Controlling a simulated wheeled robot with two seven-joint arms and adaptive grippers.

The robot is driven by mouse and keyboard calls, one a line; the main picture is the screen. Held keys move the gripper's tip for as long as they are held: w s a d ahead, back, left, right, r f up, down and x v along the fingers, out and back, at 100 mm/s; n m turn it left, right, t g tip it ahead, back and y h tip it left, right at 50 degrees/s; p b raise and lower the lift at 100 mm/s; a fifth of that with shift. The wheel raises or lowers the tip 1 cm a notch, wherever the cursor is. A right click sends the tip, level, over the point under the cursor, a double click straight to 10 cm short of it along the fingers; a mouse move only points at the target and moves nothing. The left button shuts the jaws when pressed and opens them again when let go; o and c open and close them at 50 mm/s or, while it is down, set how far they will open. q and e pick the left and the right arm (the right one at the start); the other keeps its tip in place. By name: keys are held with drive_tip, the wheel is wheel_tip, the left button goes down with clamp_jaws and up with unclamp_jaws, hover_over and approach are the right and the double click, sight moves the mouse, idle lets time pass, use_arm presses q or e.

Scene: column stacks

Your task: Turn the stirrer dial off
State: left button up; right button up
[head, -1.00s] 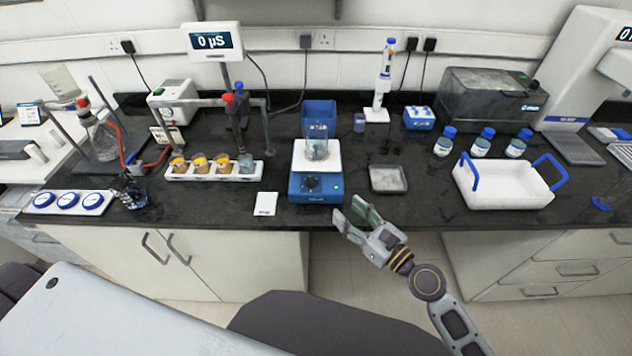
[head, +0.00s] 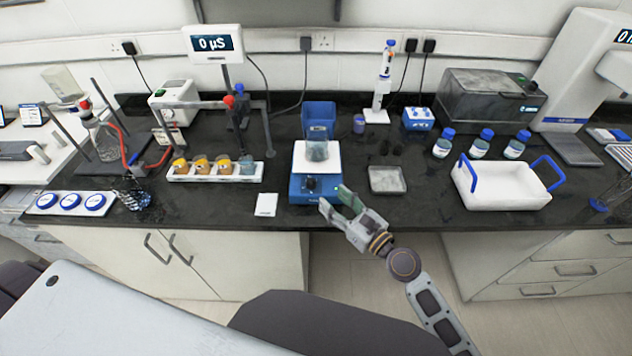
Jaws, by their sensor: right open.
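The stirrer (head: 299,191) is a blue box with a white top plate, near the front edge of the bench. Its dark dial (head: 311,184) is on the front face, with a small green light to its right. A glass beaker (head: 317,151) stands on the white plate. My right gripper (head: 335,203) is open and empty, just in front of and slightly right of the stirrer's front, apart from the dial as far as I can tell. My left gripper is not in view.
A grey square tray (head: 387,179) lies right of the stirrer, and a white card (head: 266,204) lies left of it. A rack of several small cups (head: 214,176) stands further left. A white crate with blue handles (head: 503,187) is at the right.

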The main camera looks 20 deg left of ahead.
sight(315, 182)
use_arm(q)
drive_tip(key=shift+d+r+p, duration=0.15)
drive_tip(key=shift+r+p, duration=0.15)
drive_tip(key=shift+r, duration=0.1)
use_arm(e)
drive_tip(key=shift+x, duration=4.3)
drive_tip(key=shift+d, duration=0.1)
drive_tip(key=c, duration=1)
drive_tip(key=shift+w+f+n+g+b, duration=0.1)
drive_tip(key=shift+n+g+b, duration=0.25)
drive_tip(key=shift+b, duration=0.55)
drive_tip(key=shift+n+g+y+b, duration=0.35)
drive_tip(key=shift+g+y+b, duration=0.2)
drive_tip(key=shift+b, duration=0.35)
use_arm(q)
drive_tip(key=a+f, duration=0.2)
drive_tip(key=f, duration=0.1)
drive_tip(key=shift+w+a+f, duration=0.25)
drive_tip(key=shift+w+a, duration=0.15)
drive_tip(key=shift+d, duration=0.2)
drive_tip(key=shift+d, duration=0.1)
use_arm(e)
drive_tip(key=o, duration=1)
